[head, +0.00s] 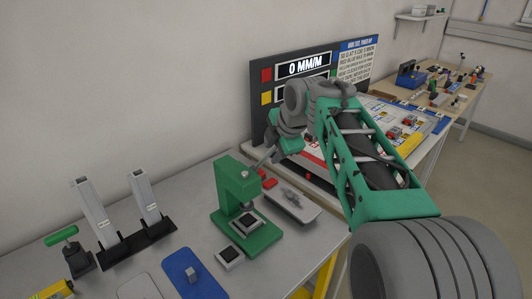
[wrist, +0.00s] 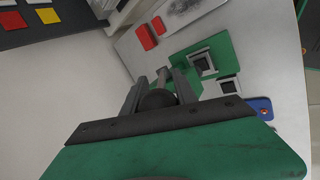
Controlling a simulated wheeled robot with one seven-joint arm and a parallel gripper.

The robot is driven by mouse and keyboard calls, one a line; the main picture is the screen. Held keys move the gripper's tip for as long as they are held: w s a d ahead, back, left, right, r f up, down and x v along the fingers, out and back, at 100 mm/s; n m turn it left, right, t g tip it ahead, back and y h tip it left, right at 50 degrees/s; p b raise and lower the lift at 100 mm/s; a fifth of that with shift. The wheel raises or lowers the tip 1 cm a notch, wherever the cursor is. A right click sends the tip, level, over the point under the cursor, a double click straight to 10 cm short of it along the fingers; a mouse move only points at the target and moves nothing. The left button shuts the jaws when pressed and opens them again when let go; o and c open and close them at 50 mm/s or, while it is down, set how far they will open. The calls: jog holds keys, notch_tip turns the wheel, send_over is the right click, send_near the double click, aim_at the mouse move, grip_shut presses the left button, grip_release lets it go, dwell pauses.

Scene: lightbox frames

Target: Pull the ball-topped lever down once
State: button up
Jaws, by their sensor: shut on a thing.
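A green press (head: 240,200) stands on the grey table, with a green base plate and a small square block on it. Its lever (head: 266,157) sticks out at the upper right, slanting up toward my gripper (head: 276,140). In the wrist view, the lever's dark ball (wrist: 157,99) sits between the two fingers of my gripper (wrist: 155,92), which is shut on it. The lever's rod (wrist: 163,76) runs on beyond the ball toward the press. In the head view the ball is hidden by my gripper.
A small square block (head: 230,257) lies in front of the press. A blue plate (head: 187,272) and two upright grey tubes (head: 89,208) are to the left. A grey tray (head: 290,203) lies right of the press. A display board (head: 290,68) stands behind.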

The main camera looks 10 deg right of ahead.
grip_shut()
jog(key=shift+f, duration=0.1)
